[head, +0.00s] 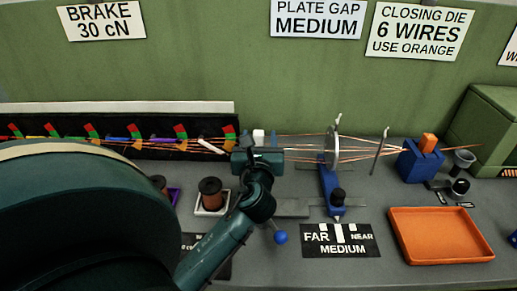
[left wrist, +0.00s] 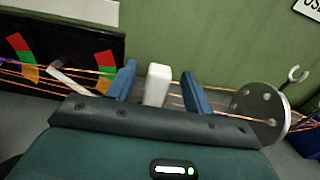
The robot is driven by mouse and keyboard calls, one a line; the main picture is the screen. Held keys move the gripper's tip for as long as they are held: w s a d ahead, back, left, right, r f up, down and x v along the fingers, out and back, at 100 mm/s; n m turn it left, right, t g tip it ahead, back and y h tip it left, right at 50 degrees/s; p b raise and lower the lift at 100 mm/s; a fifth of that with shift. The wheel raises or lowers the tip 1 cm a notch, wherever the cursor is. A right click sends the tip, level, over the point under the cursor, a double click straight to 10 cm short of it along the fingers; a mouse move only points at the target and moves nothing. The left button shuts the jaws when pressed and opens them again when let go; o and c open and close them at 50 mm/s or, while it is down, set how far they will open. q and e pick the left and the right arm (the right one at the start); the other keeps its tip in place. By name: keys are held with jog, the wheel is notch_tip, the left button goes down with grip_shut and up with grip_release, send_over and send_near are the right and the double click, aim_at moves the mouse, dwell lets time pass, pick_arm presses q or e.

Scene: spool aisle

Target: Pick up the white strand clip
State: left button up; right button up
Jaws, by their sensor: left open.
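A small white upright block, which looks like the white strand clip (left wrist: 157,86), stands between the two blue fingers of my left gripper (left wrist: 162,82) in the left wrist view. Gaps show on both sides of it, so the fingers are open and not closed on it. In the head view the white clip (head: 258,136) shows just beyond my left gripper (head: 262,140), beside the copper strands. Its lower part is hidden by the gripper. My right gripper is not in view.
A black panel (head: 120,150) with coloured gauges and a slim white bar (head: 211,145) lies left. A round plate (head: 332,146) on a blue stand carries copper strands at right. An orange tray (head: 440,236) sits at front right. A copper spool (head: 210,190) stands nearer.

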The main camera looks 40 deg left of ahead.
pick_arm(q)
jog(key=x, duration=0.3)
jog(key=shift+a, duration=0.15)
jog(key=shift+c, duration=0.2)
jog(key=c, duration=1.1)
